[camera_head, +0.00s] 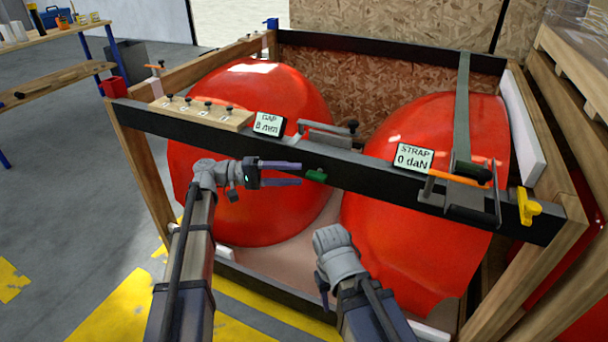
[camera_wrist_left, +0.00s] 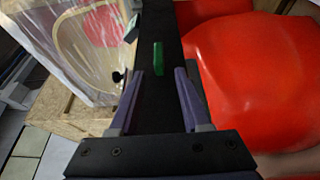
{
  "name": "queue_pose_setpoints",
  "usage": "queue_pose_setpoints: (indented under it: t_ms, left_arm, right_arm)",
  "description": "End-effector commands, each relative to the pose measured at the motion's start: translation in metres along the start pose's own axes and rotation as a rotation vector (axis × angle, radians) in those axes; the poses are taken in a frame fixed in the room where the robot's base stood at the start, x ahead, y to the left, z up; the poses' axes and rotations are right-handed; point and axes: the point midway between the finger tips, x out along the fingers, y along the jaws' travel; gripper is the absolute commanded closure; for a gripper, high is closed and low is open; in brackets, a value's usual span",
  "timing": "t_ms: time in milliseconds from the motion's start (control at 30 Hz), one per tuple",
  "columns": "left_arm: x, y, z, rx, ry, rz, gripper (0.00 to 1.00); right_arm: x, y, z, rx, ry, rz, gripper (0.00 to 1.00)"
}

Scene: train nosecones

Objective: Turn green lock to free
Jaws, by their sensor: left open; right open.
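The green lock (camera_head: 316,175) is a small green handle on the front face of the crate's dark front beam (camera_head: 365,167). It also shows in the left wrist view (camera_wrist_left: 158,58), as an upright green bar on the dark beam. My left gripper (camera_head: 300,173) is open, with its two purple fingers pointing at the lock from the left. In the left wrist view the lock is just beyond and between the fingertips (camera_wrist_left: 159,72), apart from them. My right gripper (camera_head: 333,240) is low in front of the right nosecone; its fingers are hard to make out.
Two red nosecones (camera_head: 250,110) and (camera_head: 420,235) sit in the wooden crate. The beam carries a gap display (camera_head: 269,123) reading 8 mm, a strap display (camera_head: 413,157) reading 0 daN, an orange lever (camera_head: 455,177) and a yellow knob (camera_head: 528,207). A workbench (camera_head: 50,35) stands at left.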

Motion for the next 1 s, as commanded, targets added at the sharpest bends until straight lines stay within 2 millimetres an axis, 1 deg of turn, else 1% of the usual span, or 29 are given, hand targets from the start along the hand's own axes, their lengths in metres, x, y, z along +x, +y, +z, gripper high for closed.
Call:
queue_pose_setpoints:
  t_ms: [33,100,200,300,633,733,767,867,900,967,1000]
  left_arm:
    - [-0.009,0.0,-0.001,0.0,0.002,0.0,0.53]
    - [-0.018,0.0,-0.001,0.0,0.002,0.0,0.53]
    - [-0.029,0.0,-0.001,0.0,0.001,0.0,0.53]
    - [-0.034,0.0,0.0,0.0,0.0,0.0,0.53]
    - [-0.036,0.0,0.001,0.0,-0.001,-0.001,0.53]
    - [-0.031,-0.007,0.005,-0.007,0.0,-0.03,0.53]
    - [-0.028,-0.012,0.008,-0.012,0.001,-0.053,0.53]
    - [-0.014,-0.042,0.024,-0.038,0.006,-0.187,0.53]
    - [-0.009,-0.058,0.033,-0.05,0.01,-0.263,0.53]
    - [-0.004,-0.085,0.048,-0.066,0.016,-0.392,0.53]
    - [-0.003,-0.103,0.058,-0.073,0.021,-0.482,0.53]
  right_arm:
    - [0.0,0.0,0.0,0.0,0.0,0.0,0.5]
    - [0.0,0.0,0.0,0.0,0.0,0.0,0.5]
    - [0.001,0.0,0.0,0.0,0.0,0.0,0.5]
    - [0.001,0.0,0.0,0.0,0.0,0.0,0.5]
    - [0.001,0.0,0.0,0.0,0.0,0.0,0.5]
    - [0.001,0.0,0.0,0.0,0.0,0.0,0.5]
    - [0.001,0.0,0.0,0.0,0.0,0.0,0.5]
    - [0.001,0.0,0.0,0.0,0.0,0.0,0.5]
    - [0.001,0.0,0.0,0.0,0.0,0.0,0.5]
    - [0.001,0.0,0.0,0.0,0.0,0.0,0.5]
    - [0.001,0.0,0.0,0.0,0.0,0.0,0.5]
